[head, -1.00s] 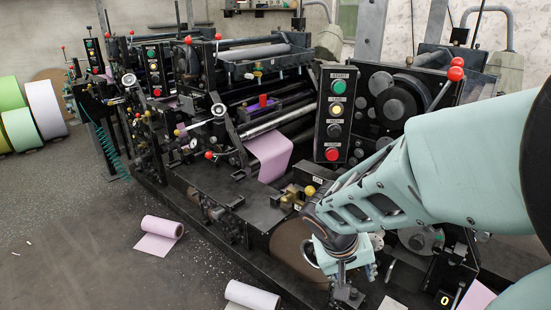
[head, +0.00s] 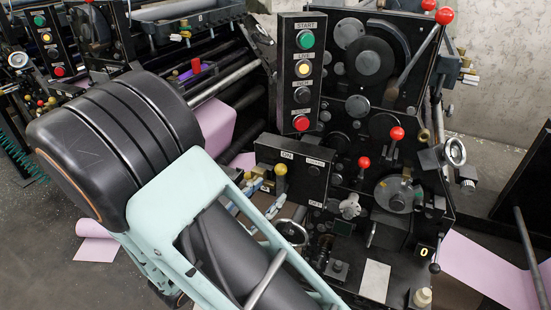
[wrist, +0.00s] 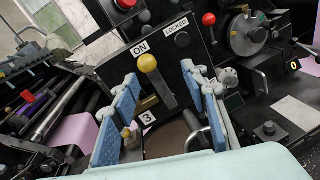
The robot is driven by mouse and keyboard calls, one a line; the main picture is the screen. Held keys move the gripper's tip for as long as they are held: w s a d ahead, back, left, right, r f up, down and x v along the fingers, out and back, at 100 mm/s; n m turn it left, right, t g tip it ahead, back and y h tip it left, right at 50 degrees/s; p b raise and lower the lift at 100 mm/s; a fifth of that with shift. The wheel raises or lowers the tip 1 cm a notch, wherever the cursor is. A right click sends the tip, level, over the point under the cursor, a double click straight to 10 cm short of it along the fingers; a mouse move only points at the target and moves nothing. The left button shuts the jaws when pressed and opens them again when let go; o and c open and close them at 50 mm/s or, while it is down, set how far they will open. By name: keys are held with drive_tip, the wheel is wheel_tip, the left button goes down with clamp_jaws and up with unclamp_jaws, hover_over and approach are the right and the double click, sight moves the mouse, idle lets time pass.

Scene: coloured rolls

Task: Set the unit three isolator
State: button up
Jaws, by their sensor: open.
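The isolator is a dark panel (wrist: 205,50) with a yellow-knobbed lever (wrist: 148,63). Its knob stands right by the ON label, with a LOCKED label to the right and a 3 plate (wrist: 148,118) below. In the head view the yellow knob (head: 281,170) also sits below ON, and an OFF label (head: 316,203) is at the panel's lower right. My gripper (wrist: 160,77) is open, with one blue-padded finger on each side of the lever; I see no clear contact. In the head view my gripper (head: 263,190) is partly hidden behind my arm.
A button box (head: 301,75) with green, yellow and red buttons stands behind the isolator. Red-knobbed levers (head: 396,133) and a handwheel (head: 455,151) are to the right. A metal ring handle (wrist: 197,140) is close below the right finger. Pink web (head: 215,125) runs at the left.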

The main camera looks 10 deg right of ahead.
sight(277, 173)
drive_tip(key=shift+n+t, duration=0.5)
drive_tip(key=shift+n, duration=0.2)
drive_tip(key=x, duration=0.3)
drive_tip(key=w+a+x, duration=0.1)
drive_tip(key=x, duration=0.6)
drive_tip(key=shift+w+a+f+p, duration=0.1)
drive_tip(key=shift+w+f+p, duration=0.15)
drive_tip(key=shift+p, duration=0.15)
clamp_jaws()
